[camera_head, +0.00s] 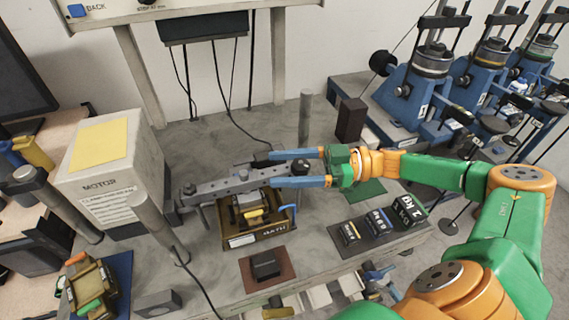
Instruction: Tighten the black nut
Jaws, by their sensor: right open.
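A grey metal lever bar (222,188) lies across the middle of the bench above a brown-framed unit (262,237). A small dark round piece (190,188) sits on its left end, and another dark piece (243,174) sits nearer its right end. I cannot tell for sure which is the black nut. My right gripper (272,169) reaches in from the right, its two blue fingers apart, one behind and one in front of the bar's right end. I cannot tell whether they touch it. My left gripper is not in view.
A motor box (110,165) with a yellow top stands at the left. A grey post (305,118) rises behind my right gripper. Dark weight blocks (377,222) lie at the right front, and a black block on a brown pad (266,266) lies in front. Blue machines (420,85) stand back right.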

